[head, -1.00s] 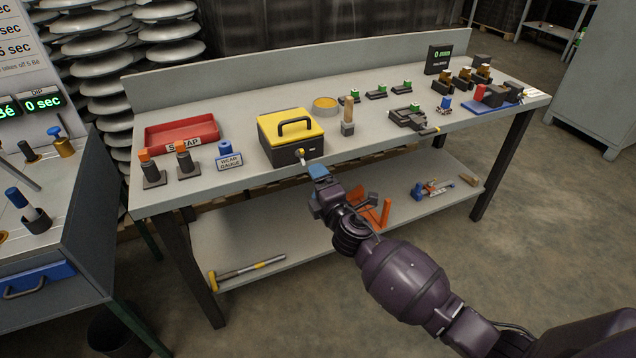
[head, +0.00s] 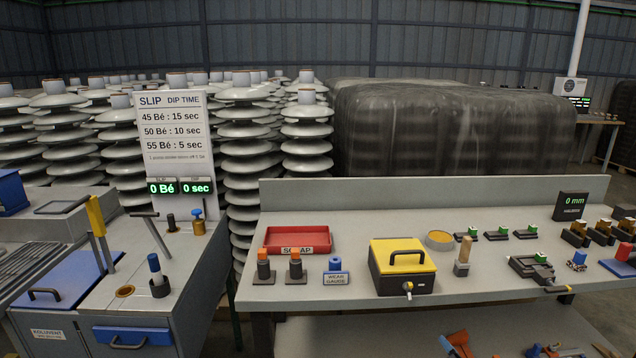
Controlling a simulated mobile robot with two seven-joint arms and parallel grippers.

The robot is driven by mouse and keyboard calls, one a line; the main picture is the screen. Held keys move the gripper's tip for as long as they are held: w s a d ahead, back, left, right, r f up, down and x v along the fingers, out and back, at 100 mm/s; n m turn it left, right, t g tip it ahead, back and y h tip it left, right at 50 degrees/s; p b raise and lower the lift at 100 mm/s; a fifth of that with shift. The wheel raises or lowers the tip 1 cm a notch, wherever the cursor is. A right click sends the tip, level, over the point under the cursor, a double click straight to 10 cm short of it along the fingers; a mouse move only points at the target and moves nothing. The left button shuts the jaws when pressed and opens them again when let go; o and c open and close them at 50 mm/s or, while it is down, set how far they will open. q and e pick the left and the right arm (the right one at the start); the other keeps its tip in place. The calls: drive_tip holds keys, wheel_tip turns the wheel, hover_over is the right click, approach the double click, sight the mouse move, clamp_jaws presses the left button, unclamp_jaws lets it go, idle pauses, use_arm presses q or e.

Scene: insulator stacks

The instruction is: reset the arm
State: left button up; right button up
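Neither of my grippers shows in the head view, and no part of my arms can be made out. The workbench (head: 330,297) stands in front of me. On it is a black box with a yellow lid (head: 398,258) and a black handle; the lid is shut, and a small key-like piece (head: 408,289) sits at its front. A red scrap tray (head: 300,238) is to the left of the box. A blue wear gauge (head: 336,264) stands behind its label.
Two orange-topped pieces (head: 264,264) stand at the bench's left front. A wooden-handled tool (head: 463,255) is right of the box. A slip station with a sign (head: 178,128) is at the left. Insulator stacks (head: 243,130) stand behind. An orange item (head: 461,343) lies on the lower shelf.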

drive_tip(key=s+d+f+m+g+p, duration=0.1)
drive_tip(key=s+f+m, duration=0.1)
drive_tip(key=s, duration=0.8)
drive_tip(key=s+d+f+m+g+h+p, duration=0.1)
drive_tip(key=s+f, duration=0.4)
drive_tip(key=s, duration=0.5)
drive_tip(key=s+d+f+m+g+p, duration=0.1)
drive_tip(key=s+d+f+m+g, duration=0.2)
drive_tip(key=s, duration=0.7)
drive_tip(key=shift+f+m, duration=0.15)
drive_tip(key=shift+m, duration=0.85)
